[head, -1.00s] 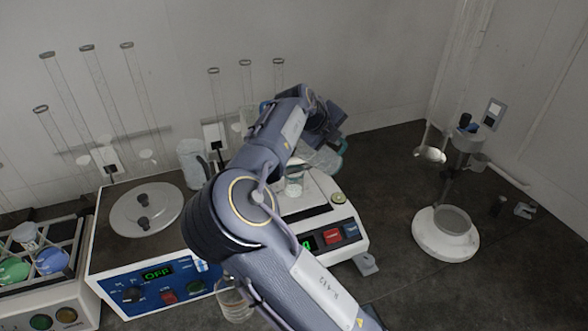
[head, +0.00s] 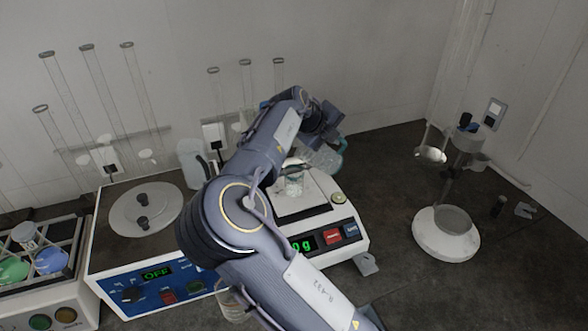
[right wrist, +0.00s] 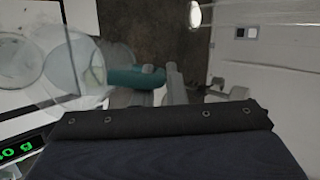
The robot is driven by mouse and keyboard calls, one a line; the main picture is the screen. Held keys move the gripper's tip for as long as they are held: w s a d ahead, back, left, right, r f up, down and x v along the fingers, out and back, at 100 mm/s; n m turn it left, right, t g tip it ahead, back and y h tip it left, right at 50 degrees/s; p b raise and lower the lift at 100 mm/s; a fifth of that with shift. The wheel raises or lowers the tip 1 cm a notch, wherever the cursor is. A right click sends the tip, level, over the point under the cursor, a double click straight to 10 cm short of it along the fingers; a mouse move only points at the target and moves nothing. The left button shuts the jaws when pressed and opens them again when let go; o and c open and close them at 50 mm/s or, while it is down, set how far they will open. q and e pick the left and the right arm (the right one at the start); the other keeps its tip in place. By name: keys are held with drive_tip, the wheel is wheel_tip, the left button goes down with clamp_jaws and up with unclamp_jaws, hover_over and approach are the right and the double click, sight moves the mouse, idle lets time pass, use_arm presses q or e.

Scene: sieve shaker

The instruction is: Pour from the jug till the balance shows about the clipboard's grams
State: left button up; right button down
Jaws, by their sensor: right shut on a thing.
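The clear jug (head: 322,159) with a teal handle is held tilted by my right gripper (head: 335,138), its mouth toward the glass beaker (head: 294,186) on the balance pan. In the right wrist view my right gripper (right wrist: 172,82) is shut on the teal handle, and the jug (right wrist: 75,75) overlaps the beaker (right wrist: 20,65). Whether anything is flowing cannot be told. The balance (head: 345,215) has a green display (head: 303,243) reading "0 g" at its end; my arm hides any digits before that. No clipboard can be made out. My left gripper is out of view.
A blue-fronted device (head: 165,285) with a round plate stands left of the balance, its display reading OFF.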

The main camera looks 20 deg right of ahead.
drive_tip(key=shift+a+h, duration=0.2)
drive_tip(key=shift+h, duration=0.2)
idle(2.4)
